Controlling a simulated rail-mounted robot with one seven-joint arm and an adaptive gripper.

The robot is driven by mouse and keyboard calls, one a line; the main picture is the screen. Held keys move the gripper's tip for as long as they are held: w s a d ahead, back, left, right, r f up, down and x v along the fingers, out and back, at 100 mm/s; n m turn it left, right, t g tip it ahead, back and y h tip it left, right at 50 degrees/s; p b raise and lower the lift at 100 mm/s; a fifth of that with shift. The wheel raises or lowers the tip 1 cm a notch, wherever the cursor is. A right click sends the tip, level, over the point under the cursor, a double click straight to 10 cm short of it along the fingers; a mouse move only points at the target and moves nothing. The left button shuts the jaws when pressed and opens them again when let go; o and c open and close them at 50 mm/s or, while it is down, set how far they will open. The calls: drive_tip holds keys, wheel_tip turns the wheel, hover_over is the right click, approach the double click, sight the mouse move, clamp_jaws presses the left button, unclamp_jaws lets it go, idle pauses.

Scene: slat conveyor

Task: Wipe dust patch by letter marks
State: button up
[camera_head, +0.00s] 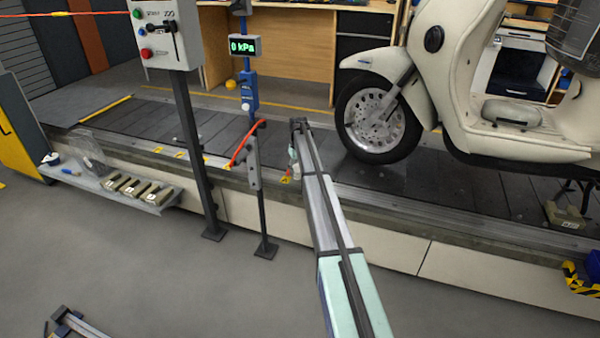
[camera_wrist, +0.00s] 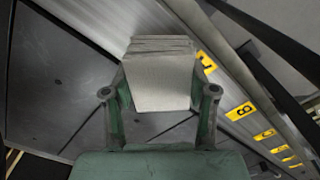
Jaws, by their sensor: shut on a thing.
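My gripper (camera_wrist: 160,92) is shut on a pale grey folded cloth or pad (camera_wrist: 162,72) with layered edges. It shows large in the wrist view, above the dark slats of the conveyor (camera_wrist: 55,85). Whether the pad touches the slats I cannot tell. Yellow letter marks (camera_wrist: 240,111) line the metal edge strip to the right of the pad; one lies close beside it. In the camera_head view, my gripper (camera_head: 294,158) is small and partly hidden by my arm, near the conveyor's front edge. Some yellow marks (camera_head: 181,154) show to its left. I cannot make out a distinct dust patch.
A cream scooter (camera_head: 480,90) stands on the conveyor (camera_head: 280,140) to the right. A control box post (camera_head: 190,130) and a short post with an orange hose (camera_head: 255,175) stand left of my arm. A shelf (camera_head: 110,180) holds several blocks. The front floor is mostly clear.

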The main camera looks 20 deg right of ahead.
drive_tip(key=shift+s+d+r+p, duration=0.1)
drive_tip(key=shift+r+p, duration=1.3)
drive_tip(key=shift+r, duration=0.95)
drive_tip(key=shift+s+m, duration=0.3)
drive_tip(key=shift+s, duration=0.1)
drive_tip(key=s+a+r, duration=0.5)
drive_tip(key=s+a, duration=0.3)
drive_tip(key=s, duration=0.1)
drive_tip(key=s+a+r, duration=0.5)
drive_tip(key=s+a, duration=0.4)
drive_tip(key=s+a+r, duration=0.5)
drive_tip(key=s+a, duration=0.3)
drive_tip(key=s, duration=0.1)
drive_tip(key=s+r+p, duration=1.2)
drive_tip(key=r+p, duration=0.4)
drive_tip(key=p, duration=0.5)
drive_tip(key=shift+s+a, duration=0.2)
drive_tip(key=shift+a, duration=0.1)
